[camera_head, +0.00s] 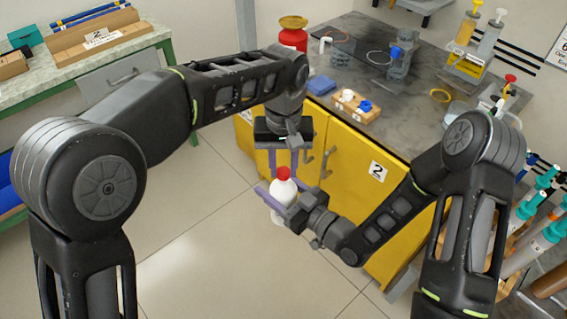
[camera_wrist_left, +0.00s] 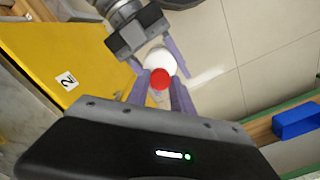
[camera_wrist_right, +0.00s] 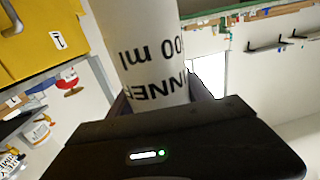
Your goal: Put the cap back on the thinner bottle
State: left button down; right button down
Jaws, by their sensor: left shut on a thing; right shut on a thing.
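A white bottle (camera_head: 283,190) is held upright in front of the yellow cabinet, off the bench. My right gripper (camera_head: 280,195) is shut around its body; the right wrist view shows the bottle (camera_wrist_right: 150,45) close up with partly hidden lettering ending in "NNER" and "00 ml". The red cap (camera_head: 283,173) is at the bottle's top, between the fingertips of my left gripper (camera_head: 283,168), which comes down from above and is shut on it. The left wrist view also shows the cap (camera_wrist_left: 160,78) over the bottle. I cannot tell whether the cap is seated.
The grey bench (camera_head: 415,125) above the yellow cabinet (camera_head: 340,150) carries a wooden block (camera_head: 356,107) with a blue and a white piece, a blue box (camera_head: 321,85), a red container (camera_head: 292,35) and a clamp stand (camera_head: 399,65). The floor left of the bottle is clear.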

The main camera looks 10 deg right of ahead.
pick_arm(q)
jog(key=m, duration=0.6)
jog(key=shift+m, duration=0.4)
jog(key=m, duration=0.5)
jog(key=shift+a+m, duration=0.1)
jog(key=shift+m, duration=0.2)
jog(key=m, duration=0.5)
jog(key=shift+w, duration=0.1)
jog(key=m, duration=1.1)
jog(key=shift+f+m, duration=0.1)
jog(key=shift+m, duration=0.3)
jog(key=m, duration=0.2)
jog(key=shift+m, duration=0.3)
jog(key=m, duration=0.5)
jog(key=shift+m, duration=0.3)
jog(key=m, duration=0.4)
jog(key=shift+m, duration=0.3)
